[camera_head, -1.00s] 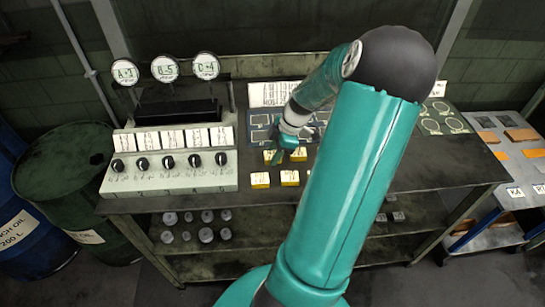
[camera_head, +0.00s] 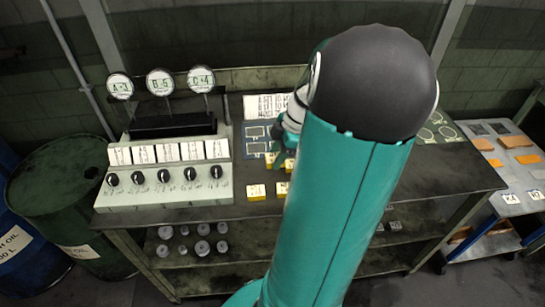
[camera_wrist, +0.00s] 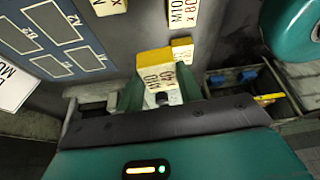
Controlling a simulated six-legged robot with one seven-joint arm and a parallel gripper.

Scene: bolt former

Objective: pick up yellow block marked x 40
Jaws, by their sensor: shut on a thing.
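In the wrist view my gripper (camera_wrist: 159,88) is shut on a small yellow block (camera_wrist: 154,62) with a white label face. The label print is partly legible and seems to end in 40. Other yellow blocks with white labels lie beyond it: one (camera_wrist: 182,50) just behind, one (camera_wrist: 183,14) farther up and one (camera_wrist: 108,6) at the top left. In the head view yellow blocks (camera_head: 256,192) stand near the bench's front edge.
A panel with several black knobs (camera_head: 164,178) and three round gauges stand left on the bench (camera_head: 400,190). A blue outlined board (camera_head: 256,135) lies behind the blocks. Metal pieces lie on the lower shelf. Drums (camera_head: 75,185) stand left, a side table (camera_head: 515,190) right.

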